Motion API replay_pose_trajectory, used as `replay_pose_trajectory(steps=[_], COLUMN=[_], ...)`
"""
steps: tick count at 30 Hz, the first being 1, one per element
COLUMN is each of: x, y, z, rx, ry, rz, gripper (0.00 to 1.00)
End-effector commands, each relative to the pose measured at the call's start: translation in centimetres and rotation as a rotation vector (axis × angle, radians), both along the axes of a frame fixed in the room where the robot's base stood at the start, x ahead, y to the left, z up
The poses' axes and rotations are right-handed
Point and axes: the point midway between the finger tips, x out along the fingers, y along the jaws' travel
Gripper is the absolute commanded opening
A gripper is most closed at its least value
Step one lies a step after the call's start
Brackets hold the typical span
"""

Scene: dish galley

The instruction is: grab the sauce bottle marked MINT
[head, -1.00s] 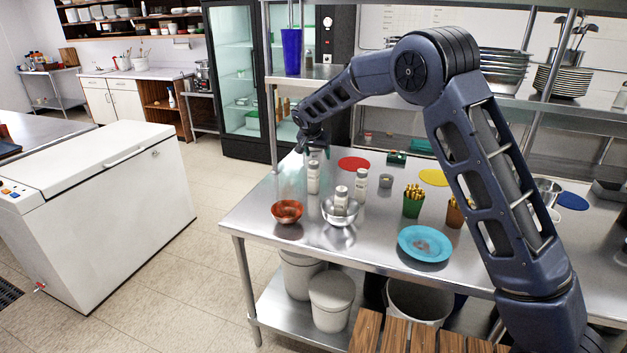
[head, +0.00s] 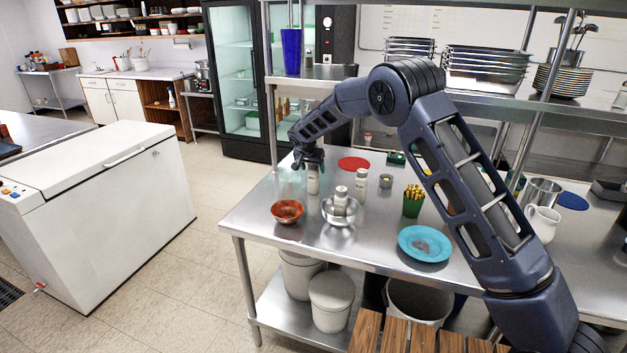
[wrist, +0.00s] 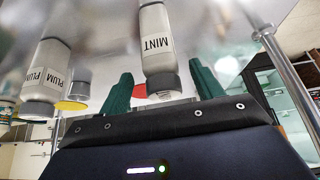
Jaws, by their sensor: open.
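The white sauce bottle marked MINT (wrist: 158,48) shows in the wrist view, its label readable and its cap toward my palm. In the head view the bottle under my gripper (head: 313,183) stands upright near the table's left end, its top hidden by my gripper. My gripper (head: 309,163) is over it, fingers pointing down. In the wrist view my green fingers (wrist: 161,85) are spread open, one on each side of the bottle, with a visible gap on both sides.
A bottle marked PLUM (wrist: 45,72) stands close by in the wrist view. In the head view, a metal bowl (head: 340,217) with a bottle in it, another bottle (head: 360,180) and a red-brown bowl (head: 287,211) are near. A shelf (head: 305,75) overhangs the table's back.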

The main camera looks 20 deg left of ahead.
Motion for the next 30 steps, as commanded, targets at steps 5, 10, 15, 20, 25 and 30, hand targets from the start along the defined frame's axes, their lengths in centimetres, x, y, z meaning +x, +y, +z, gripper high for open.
replay_pose_trajectory(steps=[5, 10, 15, 20, 25, 30], x=[1.4, 1.6, 1.6, 1.6, 1.6, 1.6], y=[0.1, 0.2, 0.1, 0.1, 0.1, 0.1], z=[-2.2, -2.6, -2.6, -2.6, -2.6, -2.4], rx=[-0.002, 0.0, 0.0, 0.0, 0.0, 0.0], ry=[0.0, -0.001, 0.0, 0.0, 0.0, -0.001], rz=[-0.001, 0.0, 0.0, 0.0, 0.0, 0.0], gripper=[0.65, 0.65, 0.56, 0.24, 0.1, 0.1])
